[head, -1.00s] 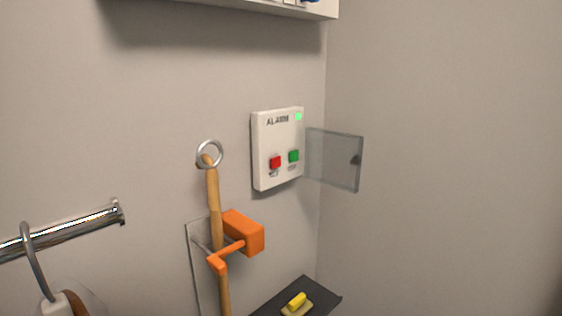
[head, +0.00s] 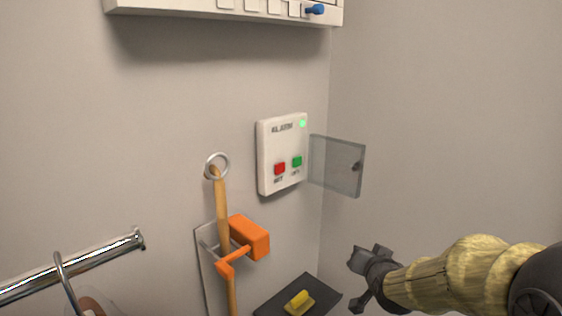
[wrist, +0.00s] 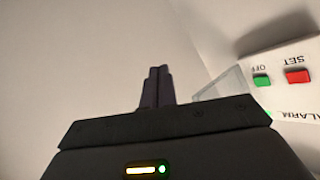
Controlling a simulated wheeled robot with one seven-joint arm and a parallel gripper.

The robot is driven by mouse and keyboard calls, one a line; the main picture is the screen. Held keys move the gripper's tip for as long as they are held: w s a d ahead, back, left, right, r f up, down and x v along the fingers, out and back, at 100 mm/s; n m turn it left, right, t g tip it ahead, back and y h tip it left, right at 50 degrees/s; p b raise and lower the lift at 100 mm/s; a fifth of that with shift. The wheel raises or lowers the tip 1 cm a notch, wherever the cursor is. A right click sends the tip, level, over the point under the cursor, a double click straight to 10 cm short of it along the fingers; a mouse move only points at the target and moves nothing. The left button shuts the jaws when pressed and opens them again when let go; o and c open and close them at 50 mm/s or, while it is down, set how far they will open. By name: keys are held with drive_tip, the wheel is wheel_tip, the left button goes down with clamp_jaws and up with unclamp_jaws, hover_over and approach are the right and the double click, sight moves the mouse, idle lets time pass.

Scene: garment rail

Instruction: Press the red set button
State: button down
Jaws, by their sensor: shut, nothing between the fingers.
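The white alarm box (head: 268,150) is on the wall, with a lit green lamp (head: 302,124) at its top right. The red set button (head: 279,168) is at its lower left, beside the green off button (head: 297,161). The clear cover (head: 338,166) is swung open to the right. In the wrist view the red button (wrist: 298,76) is at the right, upside down, beside the green button (wrist: 261,80). My gripper (head: 354,280) is below and right of the box, apart from it. In the wrist view its fingers (wrist: 157,84) are together and empty.
A wooden pole with a metal ring (head: 217,166) stands in an orange holder (head: 248,237) left of the box. A dark shelf (head: 268,303) with a yellow object (head: 299,301) is below. A chrome rail (head: 80,264) is at the left. A white panel (head: 225,12) is above.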

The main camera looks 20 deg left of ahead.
sight(280, 168)
drive_tip(key=w+a+r+m+t+y+p, duration=0.3)
drive_tip(key=a+r+t, duration=0.3)
drive_tip(key=a+r, duration=0.85)
drive_tip(key=w+a+p, duration=0.3)
drive_tip(key=a+p, duration=0.1)
drive_tip(key=a, duration=0.4)
drive_tip(key=shift+w, duration=0.35)
drive_tip(key=shift+a+f, duration=0.1)
idle(1.1)
drive_tip(key=shift+w+a+n, duration=0.15)
drive_tip(key=shift+a+n, duration=0.15)
